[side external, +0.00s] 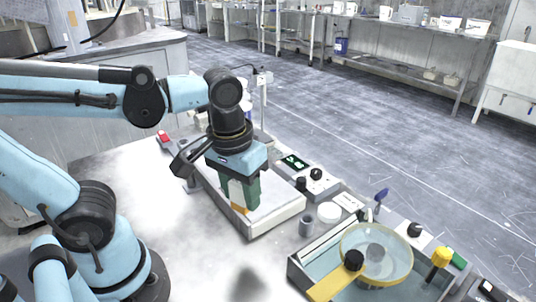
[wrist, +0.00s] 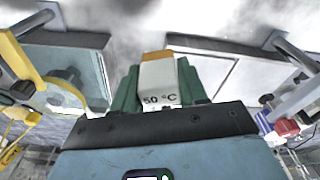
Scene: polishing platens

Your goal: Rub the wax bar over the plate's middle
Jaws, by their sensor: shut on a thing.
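My gripper (side external: 239,193) points down with its green fingers shut on the wax bar (side external: 239,204). The bar is white with an orange end, and its label reads "50 °C" in the wrist view (wrist: 160,84). Its upper part is hidden between the fingers. The pale, flat plate (side external: 276,211) is in a white-edged unit behind and below the gripper in the side view. The bar's tip shows over the plate's near-left part; I cannot tell whether it touches. The plate (wrist: 222,78) also shows right of the bar in the wrist view.
A second unit with a glass-like disc in a yellow ring (side external: 348,238) stands at the lower right. Bench front-left is clear.

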